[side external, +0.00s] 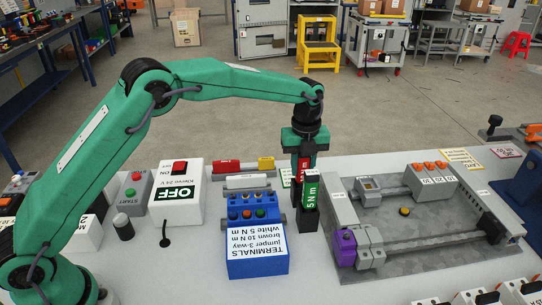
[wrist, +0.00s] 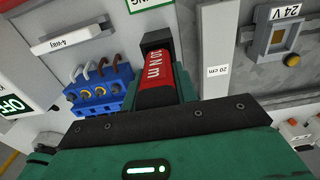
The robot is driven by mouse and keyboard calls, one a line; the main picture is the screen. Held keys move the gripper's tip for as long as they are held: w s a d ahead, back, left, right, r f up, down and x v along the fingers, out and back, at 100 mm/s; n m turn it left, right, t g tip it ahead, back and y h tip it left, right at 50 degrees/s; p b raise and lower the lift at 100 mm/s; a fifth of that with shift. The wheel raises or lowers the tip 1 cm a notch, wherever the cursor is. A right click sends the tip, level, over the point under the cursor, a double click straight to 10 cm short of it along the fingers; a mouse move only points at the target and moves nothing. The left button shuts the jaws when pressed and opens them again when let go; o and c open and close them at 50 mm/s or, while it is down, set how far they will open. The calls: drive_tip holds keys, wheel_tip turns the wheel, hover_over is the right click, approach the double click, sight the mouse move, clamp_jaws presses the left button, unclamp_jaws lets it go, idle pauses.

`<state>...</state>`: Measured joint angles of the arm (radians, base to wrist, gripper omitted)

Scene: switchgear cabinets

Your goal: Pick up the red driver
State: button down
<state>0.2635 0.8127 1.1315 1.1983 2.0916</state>
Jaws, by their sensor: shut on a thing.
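The red driver, labelled 10 N m, shows in the wrist view (wrist: 155,72) and partly in the side view (side external: 304,163). My gripper (side external: 304,148) is above it, pointing down, and is shut on its upper end. A green driver (side external: 311,190), labelled 5 N m, stands upright in a black holder (side external: 307,222) in front of the red one. The green driver hides the lower part of the red driver in the side view. I cannot tell whether the red driver's lower end is still inside the holder.
A blue terminal block (side external: 257,262) stands left of the holder, also in the wrist view (wrist: 101,91). A grey panel with rails (side external: 360,213) lies to the right. An OFF switch box (side external: 177,190) stands further left. Red and yellow pieces (side external: 228,166) lie behind.

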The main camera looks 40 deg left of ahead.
wheel_tip(320, 180, up, 10)
drive_tip(key=shift+f, duration=0.1)
idle(0.4)
idle(0.5)
